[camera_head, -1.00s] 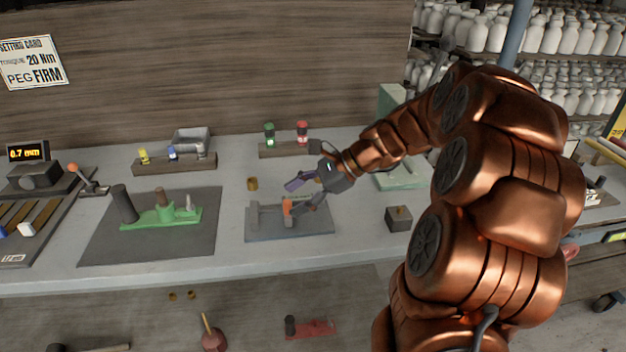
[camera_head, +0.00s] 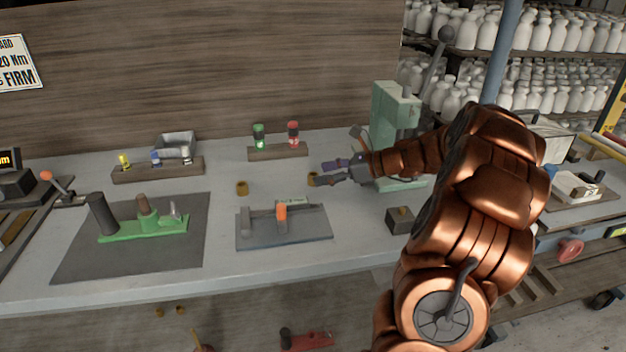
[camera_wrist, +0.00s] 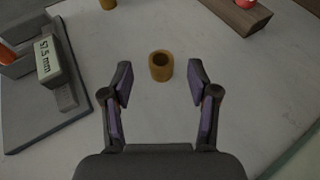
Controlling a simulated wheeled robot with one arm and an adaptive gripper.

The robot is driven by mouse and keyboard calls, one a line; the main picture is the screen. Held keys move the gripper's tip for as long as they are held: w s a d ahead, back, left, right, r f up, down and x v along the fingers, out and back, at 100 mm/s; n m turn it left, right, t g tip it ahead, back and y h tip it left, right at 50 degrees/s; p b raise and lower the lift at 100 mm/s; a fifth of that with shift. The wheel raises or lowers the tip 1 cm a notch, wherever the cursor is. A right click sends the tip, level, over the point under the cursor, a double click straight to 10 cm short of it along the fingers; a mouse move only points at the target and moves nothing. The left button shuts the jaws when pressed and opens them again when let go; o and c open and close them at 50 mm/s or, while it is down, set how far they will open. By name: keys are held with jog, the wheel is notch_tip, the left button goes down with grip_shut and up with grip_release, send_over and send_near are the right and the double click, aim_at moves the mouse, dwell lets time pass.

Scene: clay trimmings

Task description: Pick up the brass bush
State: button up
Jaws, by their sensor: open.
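A brass bush (camera_wrist: 161,66), a short hollow cylinder, stands upright on the grey bench. In the wrist view it appears between my two fingertips, with a gap on each side. My gripper (camera_wrist: 160,70) is open and empty, pointing toward it; I cannot tell the exact height of the fingers over the bench. In the head view that bush (camera_head: 312,179) is partly hidden by my gripper (camera_head: 321,173). A second, similar brass bush (camera_head: 242,188) stands farther left, and its edge shows at the top of the wrist view (camera_wrist: 107,4).
A grey gauge fixture (camera_head: 310,228) with an orange part and a 57.5 mm display (camera_wrist: 48,57) lies left of my gripper. A wooden block (camera_head: 278,152) with green and red pieces is behind. A green press (camera_head: 390,110) stands close on the right.

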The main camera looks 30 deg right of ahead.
aim_at(313, 176)
jog(key=x, duration=0.4)
jog(key=shift+f, duration=0.2)
jog(key=shift+d, duration=0.1)
grip_shut()
